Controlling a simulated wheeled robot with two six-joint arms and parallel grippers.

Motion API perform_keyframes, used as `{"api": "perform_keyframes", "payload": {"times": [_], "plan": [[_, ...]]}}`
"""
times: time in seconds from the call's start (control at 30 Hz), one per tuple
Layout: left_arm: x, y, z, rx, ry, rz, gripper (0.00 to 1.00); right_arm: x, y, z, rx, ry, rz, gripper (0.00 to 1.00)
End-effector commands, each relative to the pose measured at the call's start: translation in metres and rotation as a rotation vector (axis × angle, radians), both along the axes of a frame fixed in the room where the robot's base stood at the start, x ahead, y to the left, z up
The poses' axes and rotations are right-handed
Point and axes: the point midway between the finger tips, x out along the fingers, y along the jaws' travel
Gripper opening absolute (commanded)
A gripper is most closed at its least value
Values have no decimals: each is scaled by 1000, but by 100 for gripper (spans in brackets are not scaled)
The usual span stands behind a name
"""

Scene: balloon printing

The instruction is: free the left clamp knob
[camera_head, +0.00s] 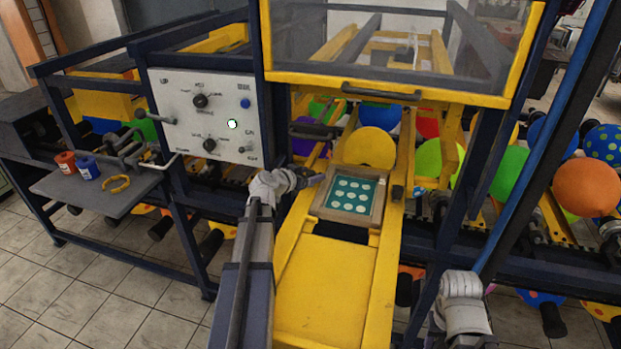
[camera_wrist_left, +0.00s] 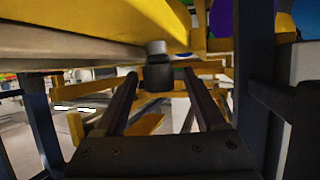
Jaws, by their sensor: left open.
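The left clamp knob (camera_wrist_left: 158,72) is a dark, short cylinder on a light grey collar, beside the yellow frame in the left wrist view. In the head view I cannot make it out; my left gripper covers that spot. My left gripper (camera_head: 317,180) is at the left side of the framed screen (camera_head: 377,205). In the wrist view its fingers (camera_wrist_left: 160,78) are open, one on each side of the knob, with gaps showing. The matching dark knob (camera_head: 397,192) shows on the right rail. My right arm is at the lower right; its gripper does not show.
A yellow platen (camera_head: 324,288) lies in front of the screen. A clear guard with a yellow frame (camera_head: 390,86) hangs above. A control panel (camera_head: 205,115) and a shelf (camera_head: 95,188) with red and blue pots are at left. Balloons line the right.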

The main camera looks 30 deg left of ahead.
Motion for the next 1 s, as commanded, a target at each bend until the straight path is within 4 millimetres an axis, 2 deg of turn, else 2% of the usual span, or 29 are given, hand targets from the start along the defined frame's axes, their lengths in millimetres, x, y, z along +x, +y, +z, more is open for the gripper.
{"api": "perform_keyframes", "payload": {"times": [0.27,0.87,1.0], "plan": [[1,0,0,0,0,0,70,0,0,0,0,0,0,50],[1,0,0,0,0,0,2,0,0,0,0,0,0,50],[1,0,0,0,0,0,0,0,0,0,0,0,0,50]]}}
